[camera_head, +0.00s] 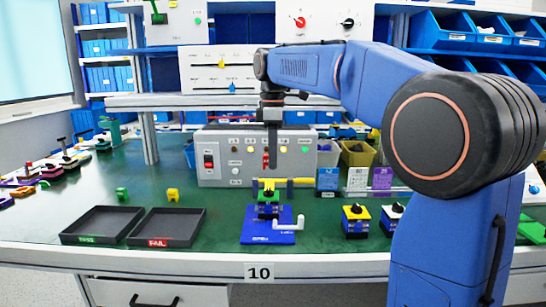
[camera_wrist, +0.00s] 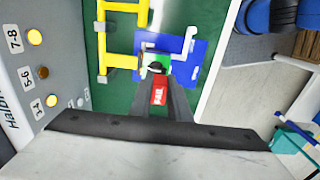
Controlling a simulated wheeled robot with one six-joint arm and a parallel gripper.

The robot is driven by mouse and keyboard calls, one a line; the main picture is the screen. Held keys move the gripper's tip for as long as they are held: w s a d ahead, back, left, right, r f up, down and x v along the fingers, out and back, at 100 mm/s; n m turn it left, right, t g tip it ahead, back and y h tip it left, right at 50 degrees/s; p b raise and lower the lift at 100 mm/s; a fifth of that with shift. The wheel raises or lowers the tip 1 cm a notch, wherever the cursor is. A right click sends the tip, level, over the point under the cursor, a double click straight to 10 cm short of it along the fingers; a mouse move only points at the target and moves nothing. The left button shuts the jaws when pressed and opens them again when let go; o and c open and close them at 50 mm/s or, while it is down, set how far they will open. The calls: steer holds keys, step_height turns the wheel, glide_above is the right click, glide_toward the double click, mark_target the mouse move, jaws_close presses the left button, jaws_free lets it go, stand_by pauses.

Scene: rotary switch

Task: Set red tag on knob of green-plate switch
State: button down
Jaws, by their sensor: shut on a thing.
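My gripper (camera_head: 272,162) points down above the blue fixture (camera_head: 268,236) in the middle of the table. In the wrist view its dark fingers are shut on a small red tag (camera_wrist: 159,91) with white lettering that appears to read FAIL. The green-plate switch (camera_head: 267,210) sits in the fixture. In the wrist view its green plate (camera_wrist: 148,60) and black knob (camera_wrist: 156,67) lie just beyond the tag. The tag's edge looks close to the knob there. The head view shows the gripper well above the switch, so the tag seems apart from it.
Yellow bars (camera_head: 300,183) stand by the fixture. A grey panel (camera_head: 215,163) with lamps is behind. Switches with a yellow plate (camera_head: 356,213) and a white plate (camera_head: 394,209) stand at right. Black PASS (camera_head: 100,208) and FAIL (camera_head: 150,242) trays lie at left.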

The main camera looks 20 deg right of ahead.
steer(key=shift+f, duration=2.8)
steer(key=shift+f, duration=0.75)
steer(key=c, duration=1.6)
jaws_free()
step_height(320, 180, up, 17)
steer(key=shift+r, duration=0.15)
